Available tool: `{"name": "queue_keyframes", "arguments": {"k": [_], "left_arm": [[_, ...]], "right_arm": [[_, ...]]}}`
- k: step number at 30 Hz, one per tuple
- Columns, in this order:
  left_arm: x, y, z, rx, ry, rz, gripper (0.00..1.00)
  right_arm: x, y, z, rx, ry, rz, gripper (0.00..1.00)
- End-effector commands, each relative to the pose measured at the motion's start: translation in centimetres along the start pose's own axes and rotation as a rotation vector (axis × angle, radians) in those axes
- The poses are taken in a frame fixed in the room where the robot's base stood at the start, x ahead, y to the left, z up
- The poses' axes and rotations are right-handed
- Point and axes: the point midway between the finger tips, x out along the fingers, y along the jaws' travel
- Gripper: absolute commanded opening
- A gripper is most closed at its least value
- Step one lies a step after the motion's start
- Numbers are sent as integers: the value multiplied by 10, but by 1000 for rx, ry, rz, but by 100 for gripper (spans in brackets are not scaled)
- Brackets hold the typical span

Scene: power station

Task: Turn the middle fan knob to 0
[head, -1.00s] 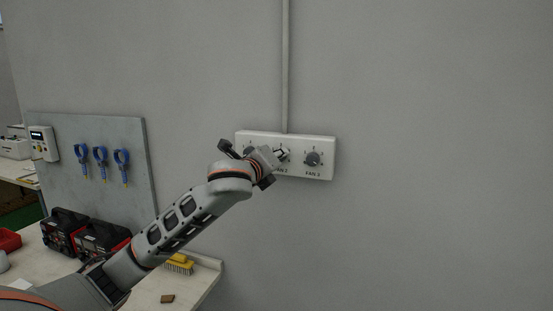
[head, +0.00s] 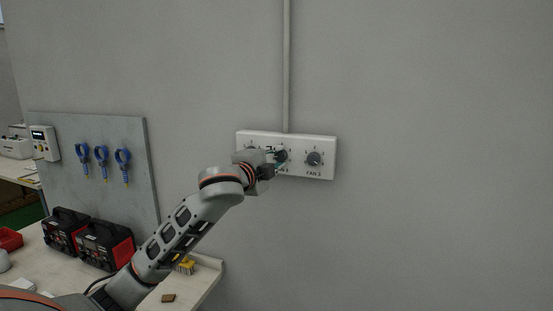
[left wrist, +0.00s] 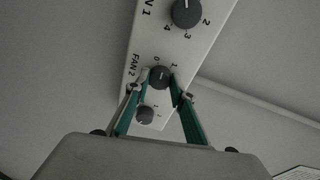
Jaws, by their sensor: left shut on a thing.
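A white fan panel (head: 324,143) with three dark round knobs is on the wall. The middle knob, FAN 2, (left wrist: 160,77) has a pale pointer line near the 0 and 1 marks; I cannot tell exactly where it points. My left gripper (head: 279,157) is at this knob, and its green-lined fingers (left wrist: 160,75) are shut on the knob from both sides in the left wrist view. The FAN 3 knob (head: 314,159) is clear to the right. The FAN 1 knob (left wrist: 187,12) is partly hidden in the head view. My right gripper is not in view.
A pipe (head: 286,70) runs up the wall from the panel. At the lower left are a tool board (head: 100,205) with blue tools, black-and-red boxes (head: 104,244), and a yellow brush (head: 187,267) on a bench (head: 205,280). The wall right of the panel is free.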

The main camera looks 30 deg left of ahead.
Motion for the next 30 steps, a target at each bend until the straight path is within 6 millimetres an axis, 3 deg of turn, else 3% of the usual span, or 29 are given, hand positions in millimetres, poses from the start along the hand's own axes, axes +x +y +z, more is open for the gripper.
{"name": "queue_keyframes", "arguments": {"k": [15, 30], "left_arm": [[0, 1, 1, -382, 22, -34, 2], [0, 1, 1, -479, 28, -43, 2]], "right_arm": [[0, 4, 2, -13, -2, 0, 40], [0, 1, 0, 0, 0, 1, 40]]}}
